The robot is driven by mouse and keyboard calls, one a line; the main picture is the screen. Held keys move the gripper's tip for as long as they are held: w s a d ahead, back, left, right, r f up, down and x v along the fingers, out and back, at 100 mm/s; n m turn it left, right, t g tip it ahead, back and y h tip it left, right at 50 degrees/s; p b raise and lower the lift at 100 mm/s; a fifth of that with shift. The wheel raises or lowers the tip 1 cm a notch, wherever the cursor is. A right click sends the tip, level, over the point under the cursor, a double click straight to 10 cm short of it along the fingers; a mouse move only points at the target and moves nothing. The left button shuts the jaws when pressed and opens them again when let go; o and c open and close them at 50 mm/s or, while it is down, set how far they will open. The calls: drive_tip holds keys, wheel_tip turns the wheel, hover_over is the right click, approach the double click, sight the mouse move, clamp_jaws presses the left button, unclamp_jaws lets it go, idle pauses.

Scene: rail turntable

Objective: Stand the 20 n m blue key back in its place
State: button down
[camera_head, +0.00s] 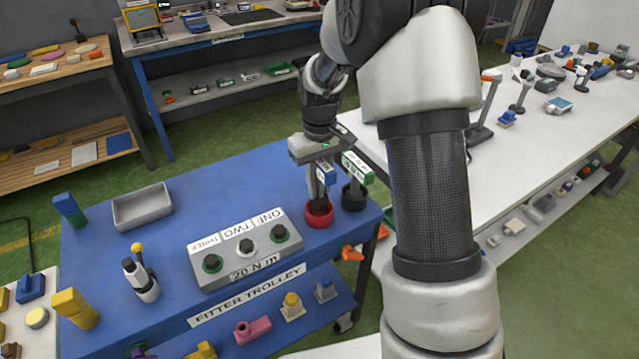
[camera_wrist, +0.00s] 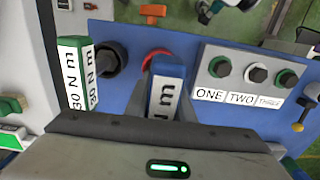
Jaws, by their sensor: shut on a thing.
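My gripper (camera_head: 322,162) is shut on the blue key (camera_head: 327,173), directly above the red ring holder (camera_head: 319,214) on the trolley. The key looks upright. Its blue head with a white label shows in the wrist view (camera_wrist: 166,88), where only the end of the label, an "m", reads clearly. The lower end of the key is close over or within the red holder's mouth; I cannot tell which. The holder is partly hidden by the key in the wrist view (camera_wrist: 153,56).
A green 30 N m key (camera_wrist: 75,75) stands by the black holder (camera_head: 354,198), close to my gripper. A grey block (camera_head: 240,262) labelled 20 N m, ONE, TWO, THREE sits on the blue trolley top (camera_head: 240,190). A grey tray (camera_head: 142,207) stands left.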

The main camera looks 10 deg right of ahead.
sight(319, 196)
drive_tip(key=shift+f+b, duration=1.6)
drive_tip(key=shift+f, duration=0.9)
drive_tip(key=c, duration=1.4)
unclamp_jaws()
drive_tip(key=shift+c, duration=0.2)
wheel_tip(319, 196, up, 17)
drive_tip(key=shift+r+p, duration=0.2)
drive_tip(key=shift+p, duration=0.9)
